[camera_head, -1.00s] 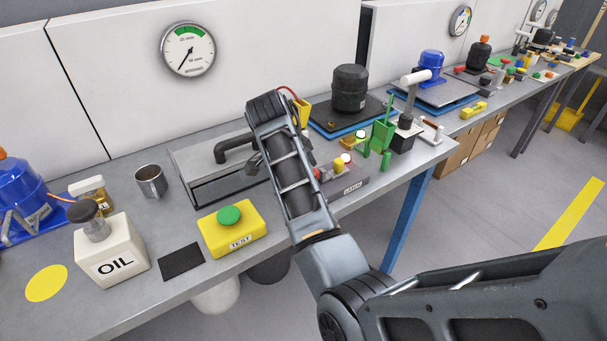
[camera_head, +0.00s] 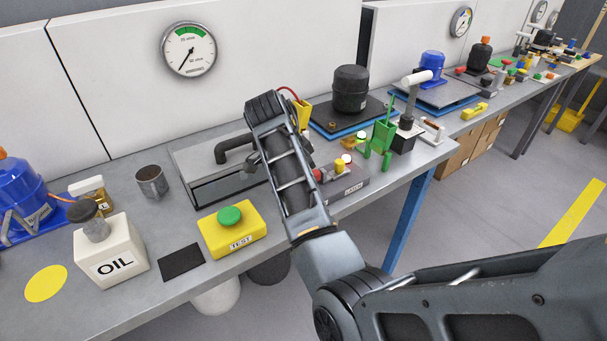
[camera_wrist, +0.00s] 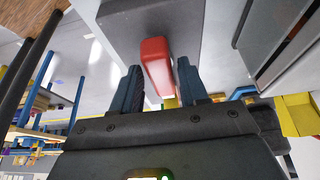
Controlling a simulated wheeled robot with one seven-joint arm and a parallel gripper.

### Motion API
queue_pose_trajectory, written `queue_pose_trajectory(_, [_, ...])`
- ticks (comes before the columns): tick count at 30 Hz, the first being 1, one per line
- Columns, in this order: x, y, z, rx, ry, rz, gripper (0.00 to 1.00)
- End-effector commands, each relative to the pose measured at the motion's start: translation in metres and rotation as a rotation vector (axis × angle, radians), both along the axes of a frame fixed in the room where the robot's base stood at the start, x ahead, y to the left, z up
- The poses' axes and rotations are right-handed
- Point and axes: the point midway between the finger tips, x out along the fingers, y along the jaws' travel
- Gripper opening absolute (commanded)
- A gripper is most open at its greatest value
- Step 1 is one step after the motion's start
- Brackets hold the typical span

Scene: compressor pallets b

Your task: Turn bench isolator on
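In the wrist view a red handle (camera_wrist: 155,50) sticks out from a dark grey block (camera_wrist: 135,18). I take it to be the bench isolator, though no label on it is readable. My gripper (camera_wrist: 159,68) is open, with one blue-grey finger on each side of the red handle. I cannot tell whether the fingers touch it. In the head view my arm hides the gripper and most of this spot. Just right of the arm, a grey control box (camera_head: 345,186) with small red, yellow and white knobs shows on the bench.
A yellow TEST box (camera_head: 234,243) with a green button and a white OIL can (camera_head: 112,264) stand left of my arm. A metal cup (camera_head: 152,182) stands behind. A green holder (camera_head: 382,138) and a white-handled lever (camera_head: 414,79) stand to the right. A pressure gauge (camera_head: 188,49) hangs above.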

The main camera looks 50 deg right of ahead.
Motion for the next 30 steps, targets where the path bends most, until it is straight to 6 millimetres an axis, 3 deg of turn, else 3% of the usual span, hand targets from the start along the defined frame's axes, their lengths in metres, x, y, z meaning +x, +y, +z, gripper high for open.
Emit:
queue_pose_trajectory(11, [0.002,0.001,0.005,-0.003,-0.006,0.002,0.52])
queue_pose_trajectory(24, [0.010,0.025,0.066,-0.002,-0.006,0.004,0.52])
queue_pose_trajectory(30, [0.010,0.028,0.074,-0.001,-0.004,0.002,0.52])
